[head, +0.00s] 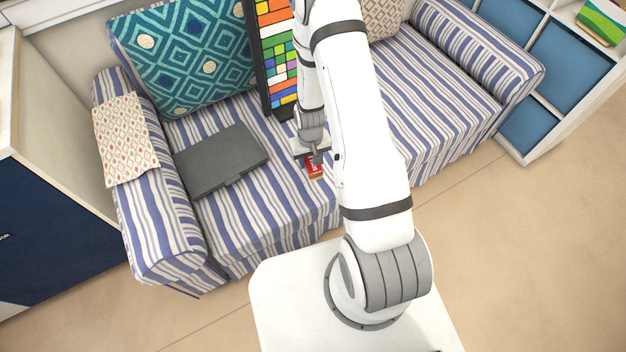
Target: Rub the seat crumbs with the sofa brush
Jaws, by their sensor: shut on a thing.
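My gripper (314,155) is low over the middle of the striped sofa (260,215), close to the seat's front part. It is shut on a small red block-like thing with a pale marking, which looks like the sofa brush (315,169). The brush is at or just above the seat; I cannot tell whether it touches. My arm hides part of the seat to the right of the gripper. I cannot make out the seat crumbs in this view.
A dark grey flat case (221,160) lies on the seat to the left. A teal patterned cushion (185,55) and a panel of coloured blocks (278,50) stand behind. A patterned cloth (124,138) covers the left armrest. The right seat is largely clear.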

